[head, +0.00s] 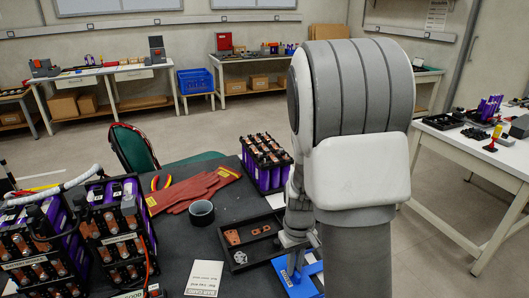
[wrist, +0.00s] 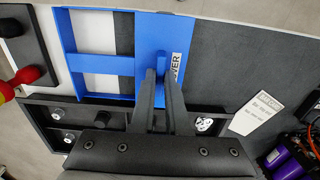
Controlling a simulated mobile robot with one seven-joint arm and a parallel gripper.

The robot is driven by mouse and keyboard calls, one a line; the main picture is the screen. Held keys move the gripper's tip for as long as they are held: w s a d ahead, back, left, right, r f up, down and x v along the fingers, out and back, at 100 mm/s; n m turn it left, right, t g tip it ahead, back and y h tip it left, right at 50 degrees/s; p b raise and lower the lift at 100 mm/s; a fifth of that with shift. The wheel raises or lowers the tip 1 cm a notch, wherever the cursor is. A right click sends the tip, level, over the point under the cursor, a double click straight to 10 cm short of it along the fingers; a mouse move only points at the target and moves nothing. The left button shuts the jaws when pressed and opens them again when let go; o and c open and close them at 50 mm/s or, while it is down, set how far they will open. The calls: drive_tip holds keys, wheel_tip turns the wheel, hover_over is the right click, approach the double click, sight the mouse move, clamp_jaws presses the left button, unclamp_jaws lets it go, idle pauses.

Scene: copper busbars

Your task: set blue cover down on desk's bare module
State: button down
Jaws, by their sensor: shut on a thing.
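My gripper (wrist: 163,75) is shut on the upright tab of the blue cover (wrist: 97,64), a flat frame with openings and a "COVER" label. In the head view the cover (head: 298,282) shows at the desk's front right edge, below my gripper (head: 296,258) and partly hidden by my arm. I cannot tell whether it touches what lies below. A purple module with a black top (head: 266,163) and no cover stands at the desk's back right, left of my arm. Two more modules (head: 118,235) with copper pieces and cables stand at the left.
A black parts tray (head: 240,262) with copper pieces lies beside the cover. Red gloves (head: 190,191), a dark tape roll (head: 201,212) and a printed card (head: 205,278) lie on the dark desk. A green chair (head: 135,150) stands behind. Another table (head: 475,145) is at the right.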

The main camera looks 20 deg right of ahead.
drive_tip(key=shift+r, duration=0.1)
wheel_tip(320, 180, up, 5)
drive_tip(key=p, duration=0.4)
drive_tip(key=shift+s, duration=0.1)
